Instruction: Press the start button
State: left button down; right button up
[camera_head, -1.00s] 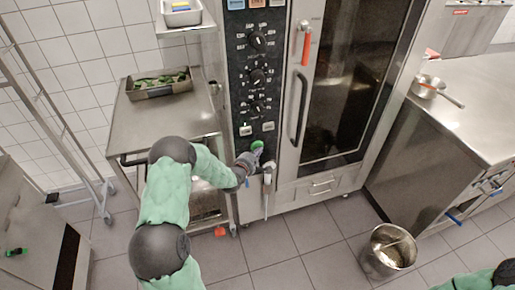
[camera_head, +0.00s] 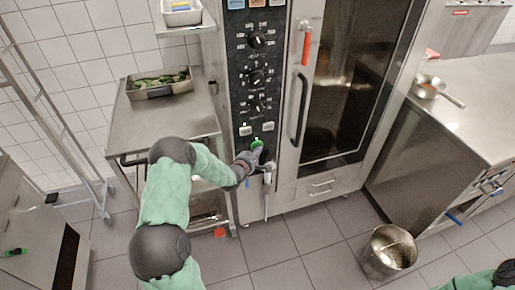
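The green start button (camera_head: 257,143) sits at the bottom of the oven's black control panel (camera_head: 254,75), below the dials and two small pale buttons. My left gripper (camera_head: 254,155) is at the button, with its fingertips over the button's lower part. I cannot tell whether it touches the button or whether its fingers are open or shut, as it is small and seen from above. My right gripper is not in view; only part of my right arm shows at the bottom right corner.
A steel table (camera_head: 150,125) with a tray of green food (camera_head: 160,83) stands left of the oven. The oven door (camera_head: 340,90) has a vertical handle. A steel bucket (camera_head: 388,252) stands on the floor at right. A counter (camera_head: 475,110) with a pan is beyond it.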

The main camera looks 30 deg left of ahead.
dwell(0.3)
pick_arm(q)
jog(key=shift+s+d, duration=0.5)
jog(key=shift+d, duration=0.05)
jog(key=s+d+p, duration=0.1)
jog(key=s+d, duration=0.2)
jog(key=d, duration=0.1)
jog(key=shift+s, duration=0.15)
dwell(0.4)
dwell(0.7)
